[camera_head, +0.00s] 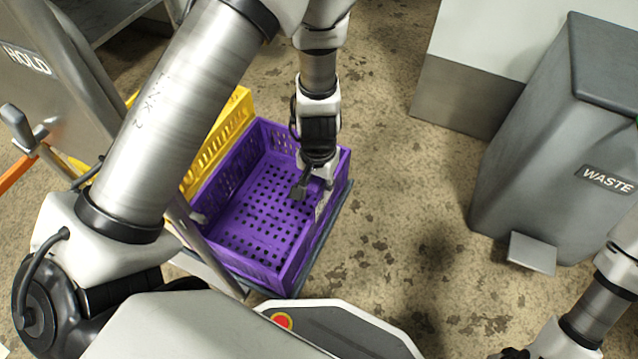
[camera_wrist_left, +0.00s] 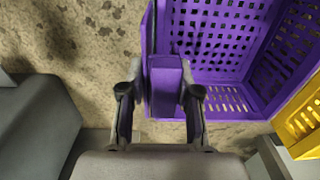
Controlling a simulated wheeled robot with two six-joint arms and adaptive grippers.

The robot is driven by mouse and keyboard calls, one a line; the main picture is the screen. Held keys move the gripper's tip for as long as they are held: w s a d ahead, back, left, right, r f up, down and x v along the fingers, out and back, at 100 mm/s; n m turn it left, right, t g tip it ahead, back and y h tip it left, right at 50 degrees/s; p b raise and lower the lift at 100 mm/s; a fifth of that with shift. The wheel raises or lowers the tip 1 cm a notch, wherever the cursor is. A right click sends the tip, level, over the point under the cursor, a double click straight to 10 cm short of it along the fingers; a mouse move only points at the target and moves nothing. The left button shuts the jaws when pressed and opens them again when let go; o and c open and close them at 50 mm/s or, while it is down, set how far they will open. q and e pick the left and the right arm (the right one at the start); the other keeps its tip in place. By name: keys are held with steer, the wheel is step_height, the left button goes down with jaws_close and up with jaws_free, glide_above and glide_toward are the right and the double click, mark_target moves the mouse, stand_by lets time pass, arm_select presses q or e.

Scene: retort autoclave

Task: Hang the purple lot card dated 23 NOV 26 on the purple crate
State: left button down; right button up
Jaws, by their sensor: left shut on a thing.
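My left gripper (camera_head: 308,190) is over the crate's right wall. In the left wrist view, its fingers (camera_wrist_left: 160,100) are shut on a purple card (camera_wrist_left: 164,84), held right at the crate wall. I cannot tell whether the card is hooked over the rim or only beside it. Its date is not readable. Only part of my right arm shows at lower right; its jaws are unclear.
A yellow crate (camera_head: 217,140) stands close along the purple crate's left side. A grey WASTE bin (camera_head: 545,150) with a pedal (camera_head: 531,253) stands at the right. A metal panel marked HOLD (camera_head: 50,75) is at the left. The stained floor between crate and bin is clear.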

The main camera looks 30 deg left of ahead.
arm_select(q)
step_height(320, 180, down, 5)
steer(key=b, duration=0.4)
steer(key=shift+f, duration=0.25)
steer(key=shift+b, duration=0.4)
steer(key=shift+f+b, duration=1.55)
steer(key=shift+b, duration=0.1)
stand_by(0.4)
steer(key=c, duration=0.7)
jaws_free()
steer(key=shift+c, duration=0.2)
steer(key=shift+r, duration=0.1)
